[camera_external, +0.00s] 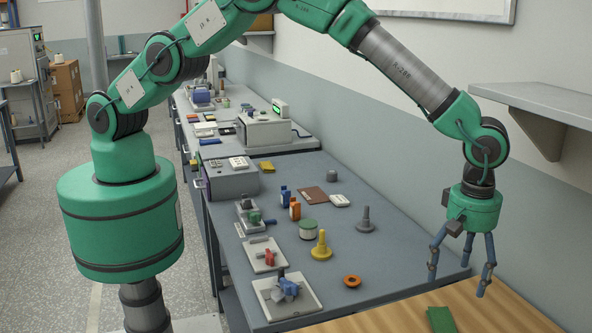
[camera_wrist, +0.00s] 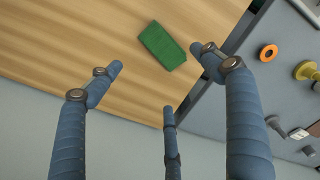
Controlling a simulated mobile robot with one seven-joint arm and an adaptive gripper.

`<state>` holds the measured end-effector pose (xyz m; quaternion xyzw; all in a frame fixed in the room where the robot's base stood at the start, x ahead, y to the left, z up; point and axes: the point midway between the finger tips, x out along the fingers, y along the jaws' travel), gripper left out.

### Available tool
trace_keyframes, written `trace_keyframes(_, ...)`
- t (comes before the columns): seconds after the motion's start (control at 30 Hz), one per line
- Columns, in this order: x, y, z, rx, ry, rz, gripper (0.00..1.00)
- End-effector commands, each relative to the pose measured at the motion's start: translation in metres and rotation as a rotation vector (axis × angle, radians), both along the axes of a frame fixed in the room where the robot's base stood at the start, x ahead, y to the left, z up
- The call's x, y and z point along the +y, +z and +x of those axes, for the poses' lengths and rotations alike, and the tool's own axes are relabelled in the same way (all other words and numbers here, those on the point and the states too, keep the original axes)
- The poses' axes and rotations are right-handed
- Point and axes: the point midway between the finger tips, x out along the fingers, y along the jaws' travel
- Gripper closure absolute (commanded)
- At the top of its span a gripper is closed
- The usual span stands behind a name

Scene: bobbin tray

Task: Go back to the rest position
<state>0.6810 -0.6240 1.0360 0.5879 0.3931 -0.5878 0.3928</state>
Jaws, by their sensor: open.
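My gripper (camera_external: 462,262) hangs fingers-down above the near right part of the work area, over the wooden table. Its three blue fingers are spread open with nothing between them. In the wrist view the open fingers (camera_wrist: 165,85) frame the wooden surface. A green block (camera_external: 441,319) lies on the wooden table (camera_external: 395,322), below and slightly left of the gripper. The green block also shows in the wrist view (camera_wrist: 162,46), apart from the fingertips.
The grey bench (camera_external: 385,255) holds an orange ring (camera_external: 352,281), a yellow spindle (camera_external: 321,246), a grey spindle (camera_external: 366,220) and several small fixtures on its left side. A wall shelf (camera_external: 540,100) juts out right of my forearm. The wall runs close behind my gripper.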

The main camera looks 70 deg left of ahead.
Motion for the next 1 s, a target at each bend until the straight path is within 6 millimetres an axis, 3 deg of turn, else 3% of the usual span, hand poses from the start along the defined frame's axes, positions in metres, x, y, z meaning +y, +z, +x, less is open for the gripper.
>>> trace_keyframes(0.27,0.004,0.01,-0.001,0.0,-0.019,-0.004,0.2)
trace_keyframes(0.47,0.018,0.041,-0.005,-0.004,-0.086,-0.019,0.2)
trace_keyframes(0.67,0.047,0.087,-0.009,-0.013,-0.181,-0.04,0.2)
trace_keyframes(1.0,0.124,0.162,-0.008,-0.059,-0.319,-0.064,0.2)
